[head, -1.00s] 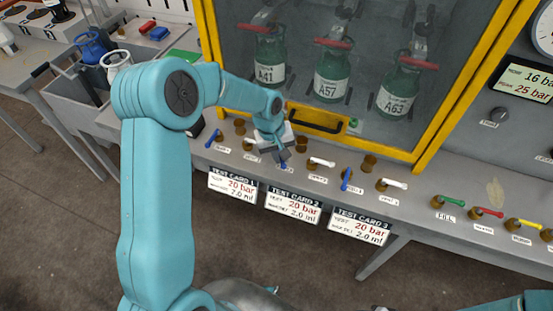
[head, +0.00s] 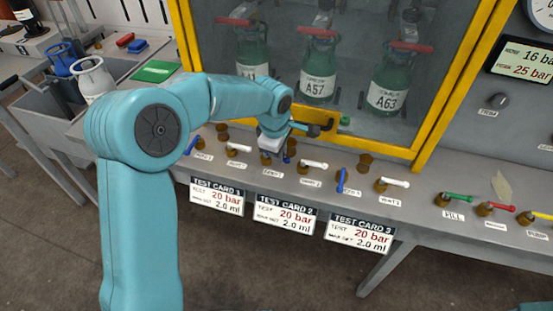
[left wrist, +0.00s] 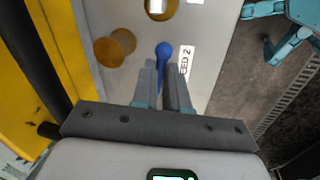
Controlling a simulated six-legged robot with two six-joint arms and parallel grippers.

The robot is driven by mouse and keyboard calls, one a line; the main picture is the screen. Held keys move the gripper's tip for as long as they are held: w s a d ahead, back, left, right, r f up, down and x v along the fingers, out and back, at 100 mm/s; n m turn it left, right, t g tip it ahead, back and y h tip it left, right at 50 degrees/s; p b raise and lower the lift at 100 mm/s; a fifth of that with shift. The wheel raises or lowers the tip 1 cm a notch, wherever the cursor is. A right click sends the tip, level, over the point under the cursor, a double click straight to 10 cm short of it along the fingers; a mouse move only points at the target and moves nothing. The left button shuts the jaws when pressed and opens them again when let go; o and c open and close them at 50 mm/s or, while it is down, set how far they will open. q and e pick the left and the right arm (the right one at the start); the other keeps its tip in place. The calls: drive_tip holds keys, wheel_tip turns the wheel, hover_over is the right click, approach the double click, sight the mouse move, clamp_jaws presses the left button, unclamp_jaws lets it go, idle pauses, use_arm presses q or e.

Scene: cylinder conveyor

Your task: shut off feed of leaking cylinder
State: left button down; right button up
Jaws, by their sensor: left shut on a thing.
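My left gripper (left wrist: 166,85) is shut on the blue lever (left wrist: 163,52) labelled FEED 2, whose rounded end shows past the fingertips. In the head view this gripper (head: 288,146) is at the bench, with a bit of the lever's blue beside it. The gripper partly hides the valve. Blue feed levers at left (head: 191,145) and right (head: 341,180) stand free. Green cylinders A41 (head: 252,62), A57 (head: 318,75) and A63 (head: 388,88) stand behind the cabinet window. I cannot see which one leaks. My right gripper is out of view.
The yellow cabinet frame (head: 395,150) and its dark handle (head: 328,128) are close to my left wrist. White levers (head: 313,165) stand between the blue ones. Green, red and yellow levers line the bench at right. Three test cards (head: 284,214) hang from the front edge.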

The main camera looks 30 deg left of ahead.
use_arm(q)
drive_tip(key=shift+w+n+b, duration=0.3)
drive_tip(key=shift+n+b, duration=0.15)
drive_tip(key=shift+n, duration=0.35)
drive_tip(key=c, duration=1.1)
unclamp_jaws()
drive_tip(key=shift+c, duration=0.2)
drive_tip(key=s+r+p, duration=0.2)
drive_tip(key=s+r, duration=0.1)
drive_tip(key=r, duration=1.3)
drive_tip(key=shift+d, duration=0.35)
